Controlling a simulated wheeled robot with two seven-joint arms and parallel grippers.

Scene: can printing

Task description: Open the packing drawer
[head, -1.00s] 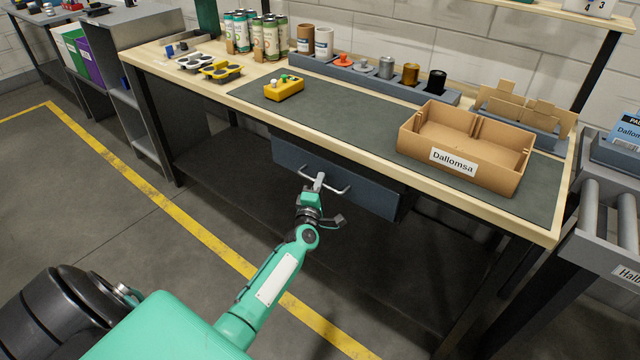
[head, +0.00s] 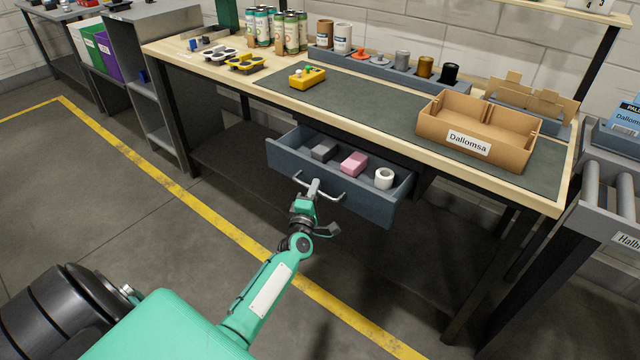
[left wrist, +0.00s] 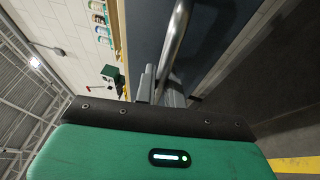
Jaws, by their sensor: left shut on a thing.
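The packing drawer (head: 350,192) under the workbench is pulled partly out. Inside it lie a dark grey block (head: 324,150), a pink block (head: 354,163) and a white roll (head: 384,178). A silver bar handle (head: 331,195) runs along its front. My left gripper (head: 313,188) is shut on the handle near its middle. In the left wrist view the gripper fingers (left wrist: 160,85) close around the handle bar (left wrist: 176,40), with the drawer front beside it. My right gripper is not in view.
On the workbench (head: 470,172) stand an open cardboard box labelled Dallomsa (head: 465,143), a yellow device (head: 307,78) and several cans (head: 290,35). A roller conveyor (head: 605,205) stands at the right. The floor in front of the drawer is clear.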

